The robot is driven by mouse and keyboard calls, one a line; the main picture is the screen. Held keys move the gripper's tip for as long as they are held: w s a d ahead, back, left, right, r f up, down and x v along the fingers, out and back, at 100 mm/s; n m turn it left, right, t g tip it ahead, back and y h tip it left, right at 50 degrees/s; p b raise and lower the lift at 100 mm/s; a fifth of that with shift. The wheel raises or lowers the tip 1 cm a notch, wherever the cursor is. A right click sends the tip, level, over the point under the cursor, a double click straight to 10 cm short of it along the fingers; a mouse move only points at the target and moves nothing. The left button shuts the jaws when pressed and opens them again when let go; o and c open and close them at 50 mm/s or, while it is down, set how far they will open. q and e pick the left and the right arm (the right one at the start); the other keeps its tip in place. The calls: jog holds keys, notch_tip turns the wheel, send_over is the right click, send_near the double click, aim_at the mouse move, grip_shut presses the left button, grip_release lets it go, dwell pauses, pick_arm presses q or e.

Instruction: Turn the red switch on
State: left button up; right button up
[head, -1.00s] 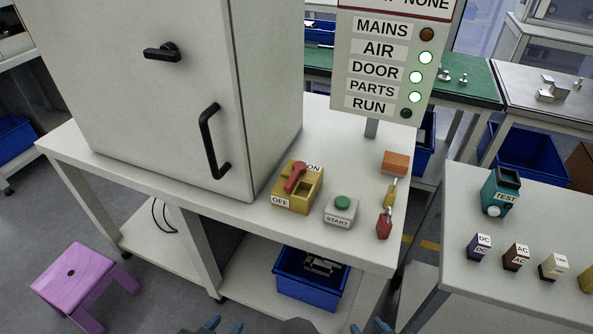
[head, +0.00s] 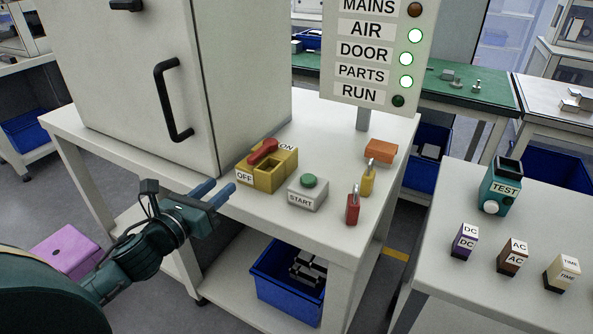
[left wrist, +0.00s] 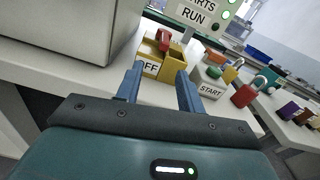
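The red switch lever (head: 263,151) sits on a yellow box (head: 264,180) on the white bench, with an OFF label at its front left and an ON label behind. The lever slants across the left of the box; I cannot clearly tell its set position. It also shows in the left wrist view (left wrist: 164,40), ahead of the fingers. The MAINS lamp (head: 414,9) is dark. My left gripper (head: 223,186) is open and empty, its blue fingers apart at the bench's front edge, short of the switch and not touching it. My right gripper is not in view.
A grey START button box (head: 307,193) stands right of the switch, then red (head: 353,208) and yellow (head: 368,179) padlocks and an orange block (head: 380,151). A cabinet with a black handle (head: 173,100) stands behind left. AIR, DOOR and PARTS lamps are green; RUN is dark.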

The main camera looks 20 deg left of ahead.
aim_at(249, 160)
pick_arm(q)
jog(key=shift+m, duration=0.9)
jog(key=w, duration=0.4)
jog(key=w+d, duration=0.1)
jog(key=w, duration=0.9)
jog(key=shift+d+r, duration=0.4)
grip_shut()
